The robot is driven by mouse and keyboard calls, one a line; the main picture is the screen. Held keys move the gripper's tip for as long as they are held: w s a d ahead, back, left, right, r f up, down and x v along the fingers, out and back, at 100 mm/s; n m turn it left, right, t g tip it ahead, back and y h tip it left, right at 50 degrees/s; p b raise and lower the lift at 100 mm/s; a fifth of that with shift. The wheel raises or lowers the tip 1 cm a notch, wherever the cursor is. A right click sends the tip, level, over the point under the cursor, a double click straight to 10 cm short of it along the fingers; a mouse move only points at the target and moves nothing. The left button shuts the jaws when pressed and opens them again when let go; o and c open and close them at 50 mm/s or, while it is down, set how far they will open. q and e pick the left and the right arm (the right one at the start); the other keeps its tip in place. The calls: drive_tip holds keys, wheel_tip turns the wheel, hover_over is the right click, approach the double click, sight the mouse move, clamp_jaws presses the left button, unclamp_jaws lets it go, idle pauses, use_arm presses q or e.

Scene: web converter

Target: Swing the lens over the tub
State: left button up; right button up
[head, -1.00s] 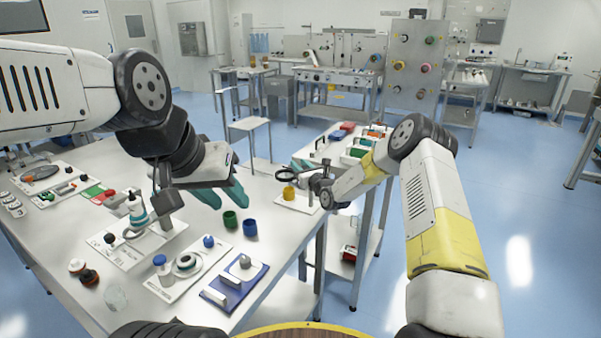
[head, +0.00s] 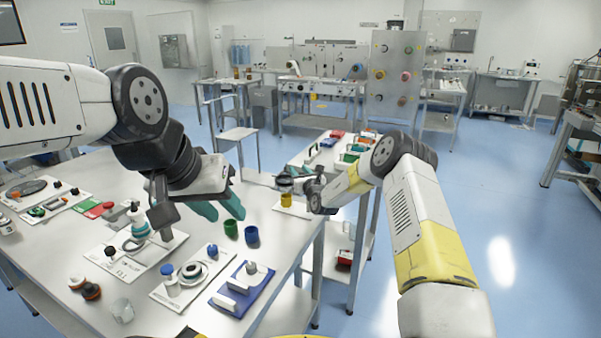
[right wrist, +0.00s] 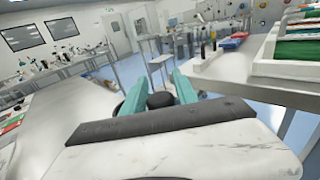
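The lens (head: 284,183) is a dark round magnifier on an arm. It shows right above the yellow tub (head: 287,199) at the table's far right corner. My right gripper (head: 308,190) is just right of the lens, and its fingers are hard to make out in the head view. In the right wrist view its teal fingers (right wrist: 159,88) stand apart with a black round piece (right wrist: 160,101) between them. Whether they grip it is not clear. My left gripper (head: 220,207) is open and empty above the table, left of the green cup.
A green cup (head: 231,228) and a blue cup (head: 252,236) stand near the tub on the white table (head: 205,324). Several fixture plates, a blue tray (head: 240,290) and a clear beaker (head: 122,311) fill the near side. A side table with coloured bins (head: 348,157) stands beyond.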

drive_tip(key=shift+o, duration=0.9)
drive_tip(key=v, duration=0.7)
drive_tip(key=shift+s+d, duration=0.15)
drive_tip(key=shift+s, duration=0.2)
drive_tip(key=shift+r, duration=0.1)
